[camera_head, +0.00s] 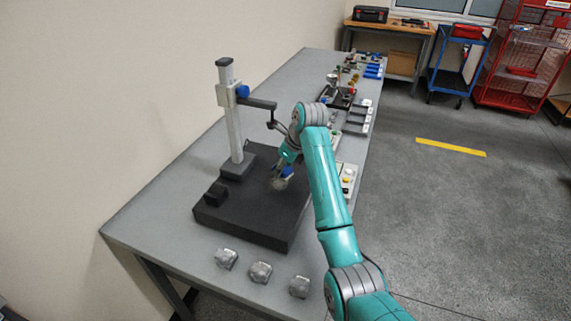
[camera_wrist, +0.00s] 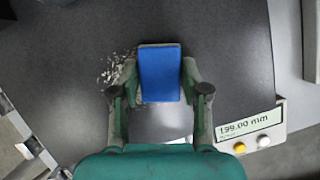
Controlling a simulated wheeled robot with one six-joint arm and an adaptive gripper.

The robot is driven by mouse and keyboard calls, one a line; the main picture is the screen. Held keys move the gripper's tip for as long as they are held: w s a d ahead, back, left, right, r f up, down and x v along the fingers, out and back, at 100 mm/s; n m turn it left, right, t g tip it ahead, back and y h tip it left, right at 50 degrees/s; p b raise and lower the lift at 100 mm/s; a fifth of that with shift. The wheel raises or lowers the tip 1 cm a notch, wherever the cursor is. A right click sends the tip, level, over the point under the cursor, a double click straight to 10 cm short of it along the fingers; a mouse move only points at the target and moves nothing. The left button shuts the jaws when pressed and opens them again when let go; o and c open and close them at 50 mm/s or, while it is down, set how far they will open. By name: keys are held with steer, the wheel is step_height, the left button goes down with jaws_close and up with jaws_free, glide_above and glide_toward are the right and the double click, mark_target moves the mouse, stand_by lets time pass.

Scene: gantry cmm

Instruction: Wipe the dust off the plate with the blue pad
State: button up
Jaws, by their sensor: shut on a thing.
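The blue pad (camera_wrist: 159,74) is held between the two fingers of my gripper (camera_wrist: 160,95), shut on its sides. In the head view the pad (camera_head: 287,172) shows at the tip of my gripper (camera_head: 282,172), low over the dark plate (camera_head: 240,219). I cannot tell whether the pad touches the plate. In the wrist view the plate (camera_wrist: 230,50) fills most of the background. Pale, flaky dust (camera_wrist: 118,68) lies on it just left of the pad and left finger. The dust (camera_head: 278,184) also shows in the head view beside the pad. Any dust under the pad is hidden.
A measuring stand with a column (camera_head: 234,130) and side arm stands on the plate's back left. A small black block (camera_head: 216,194) is at its left edge. A display box (camera_wrist: 250,128) reads 199.00 mm. Several metal parts (camera_head: 260,271) lie in front on the grey table (camera_head: 170,215).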

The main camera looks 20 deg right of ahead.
mark_target(271, 188)
steer(key=shift+s+a+f, duration=0.1)
steer(key=shift+s+a, duration=0.65)
steer(key=shift+s, duration=0.35)
steer(key=shift+s+a+r, duration=0.1)
steer(key=shift+s+a, duration=0.7)
steer(key=shift+s, duration=0.25)
steer(key=shift+s+a+f, duration=0.1)
steer(key=shift+s+a, duration=0.65)
steer(key=shift+s, duration=0.35)
steer(key=shift+w, duration=0.1)
steer(key=shift+w+d, duration=0.25)
steer(key=shift+w+d+f, duration=0.1)
steer(key=shift+w+d, duration=0.5)
steer(key=shift+w, duration=0.25)
steer(key=shift+w+d+r, duration=0.1)
steer(key=shift+w+d, duration=0.55)
steer(key=shift+w, duration=0.2)
steer(key=shift+w+d+f, duration=0.1)
steer(key=shift+w+d, duration=0.5)
steer(key=shift+w, duration=0.25)
